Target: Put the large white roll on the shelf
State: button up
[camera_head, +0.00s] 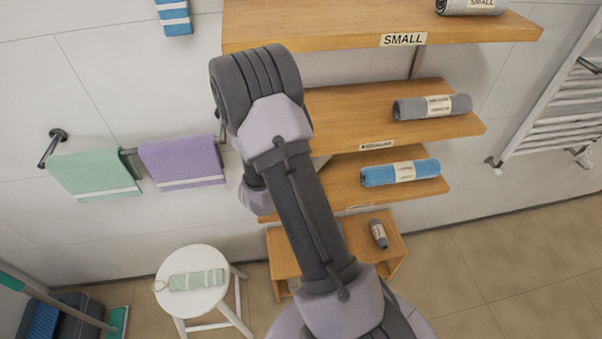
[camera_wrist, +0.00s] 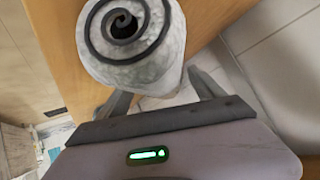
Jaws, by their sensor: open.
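A large whitish, grey-mottled roll (camera_wrist: 150,68) fills the upper middle of the wrist view, its end with a dark spiral facing the camera. My gripper (camera_wrist: 160,88) is open, with a finger showing at each side of the roll's lower part. I cannot tell whether the fingers touch it. A wooden board (camera_wrist: 60,40) shows behind the roll. In the head view, wooden shelves (camera_head: 330,22) hang on the wall, the top one labelled SMALL. My arm covers their left part, and my gripper is hidden there.
A light grey roll (camera_head: 472,4) lies on the top shelf, a grey roll (camera_head: 432,107) and a blue roll (camera_head: 400,173) on lower ones. A small dark roll (camera_head: 379,234) lies at the bottom. A white stool (camera_head: 190,296) and a towel rack (camera_head: 585,105) flank the shelves.

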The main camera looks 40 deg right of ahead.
jog(key=shift+r, duration=0.2)
jog(key=p+v, duration=0.3)
jog(key=v, duration=0.8)
jog(key=shift+a+r+p, duration=0.1)
jog(key=shift+a+p, duration=0.05)
jog(key=shift+p, duration=0.2)
jog(key=shift+s+a+r, duration=0.15)
jog(key=shift+a, duration=0.15)
